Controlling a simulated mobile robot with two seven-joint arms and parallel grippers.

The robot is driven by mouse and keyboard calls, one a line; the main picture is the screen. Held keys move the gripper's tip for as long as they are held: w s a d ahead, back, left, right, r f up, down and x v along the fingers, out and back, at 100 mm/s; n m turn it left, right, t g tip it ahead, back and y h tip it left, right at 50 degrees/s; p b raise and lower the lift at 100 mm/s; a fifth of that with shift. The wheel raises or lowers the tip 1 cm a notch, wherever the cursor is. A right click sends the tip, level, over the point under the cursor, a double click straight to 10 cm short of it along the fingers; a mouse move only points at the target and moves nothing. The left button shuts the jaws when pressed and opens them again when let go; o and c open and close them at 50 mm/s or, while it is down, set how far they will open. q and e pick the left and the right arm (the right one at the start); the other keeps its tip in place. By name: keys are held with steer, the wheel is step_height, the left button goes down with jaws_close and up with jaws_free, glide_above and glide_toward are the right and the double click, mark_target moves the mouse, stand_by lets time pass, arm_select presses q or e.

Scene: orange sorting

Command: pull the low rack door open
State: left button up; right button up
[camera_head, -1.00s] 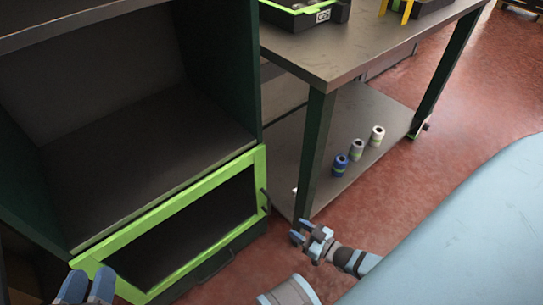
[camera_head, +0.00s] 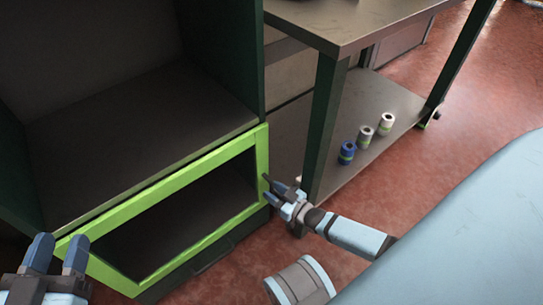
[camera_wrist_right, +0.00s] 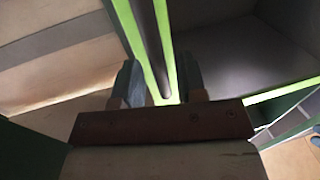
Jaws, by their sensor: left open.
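The low rack door (camera_head: 128,208) is a bright green frame around a dark panel at the bottom of the dark rack. It looks shut against the rack's front. My right gripper (camera_head: 270,189) is at the door's right edge, by its upright handle. In the right wrist view, the dark bar handle (camera_wrist_right: 153,45) runs down between the two fingers of my right gripper (camera_wrist_right: 160,82). The fingers stand apart, with a gap showing beside the bar. My left gripper (camera_head: 58,254) is open and empty in front of the door's left end.
A dark table (camera_head: 345,22) stands right of the rack, its near leg (camera_head: 325,130) close behind my right gripper. Its lower shelf holds a blue roll (camera_head: 346,152), a grey roll (camera_head: 365,137) and a white roll (camera_head: 387,122). The red floor (camera_head: 440,150) is open at right.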

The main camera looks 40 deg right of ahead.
steer(key=shift+w+a, duration=0.15)
steer(key=shift+w, duration=0.4)
jaws_close()
steer(key=shift+s, duration=0.15)
